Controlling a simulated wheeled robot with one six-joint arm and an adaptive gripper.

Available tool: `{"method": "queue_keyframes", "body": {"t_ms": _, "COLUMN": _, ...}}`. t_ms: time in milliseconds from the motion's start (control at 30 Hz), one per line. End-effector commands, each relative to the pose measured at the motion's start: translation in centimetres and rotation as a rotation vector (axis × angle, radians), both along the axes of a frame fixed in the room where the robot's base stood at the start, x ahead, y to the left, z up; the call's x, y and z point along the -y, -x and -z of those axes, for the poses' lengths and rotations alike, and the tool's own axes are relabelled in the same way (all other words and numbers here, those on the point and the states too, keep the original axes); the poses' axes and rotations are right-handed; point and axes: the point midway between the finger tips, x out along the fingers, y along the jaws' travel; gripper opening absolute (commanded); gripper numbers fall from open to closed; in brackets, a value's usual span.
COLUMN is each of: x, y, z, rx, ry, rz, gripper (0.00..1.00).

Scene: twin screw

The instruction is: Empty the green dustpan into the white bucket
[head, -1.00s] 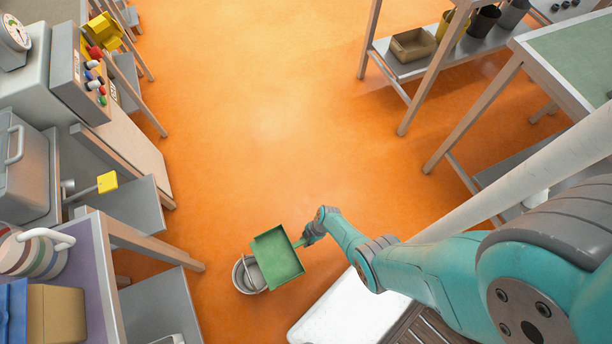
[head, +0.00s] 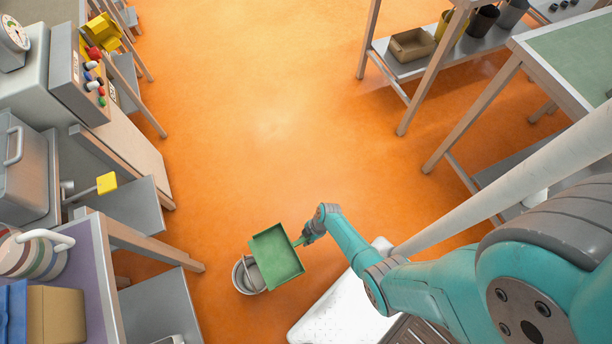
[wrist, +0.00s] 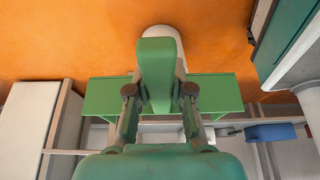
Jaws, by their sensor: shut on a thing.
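The green dustpan (head: 276,258) is held out over the floor in the head view, its open tray showing and no debris visible on it. My gripper (head: 306,239) is shut on its handle, at the tray's right side. In the wrist view, my gripper (wrist: 159,98) has its two fingers on either side of the green handle (wrist: 155,60). The white bucket (head: 240,284) stands on the floor below and left of the dustpan. The tray covers part of the bucket's right side from above, and a grey shape shows inside it. Whether they touch cannot be told.
A purple-topped table (head: 88,262) with a striped mug stands at the left. Grey shelves (head: 140,205) line that side. A shelf rack with a brown box (head: 411,45) and a green-topped table (head: 580,60) stand at the right. The orange floor between is clear.

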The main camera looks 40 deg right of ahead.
Motion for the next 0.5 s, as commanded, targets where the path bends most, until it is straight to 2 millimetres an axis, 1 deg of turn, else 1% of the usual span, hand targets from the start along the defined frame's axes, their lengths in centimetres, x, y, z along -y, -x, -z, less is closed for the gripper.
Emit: {"method": "queue_keyframes", "body": {"t_ms": 500, "x": 0.0, "y": 0.0, "z": -4.3, "rx": 0.002, "ry": 0.001, "rz": 0.000, "gripper": 0.00}}
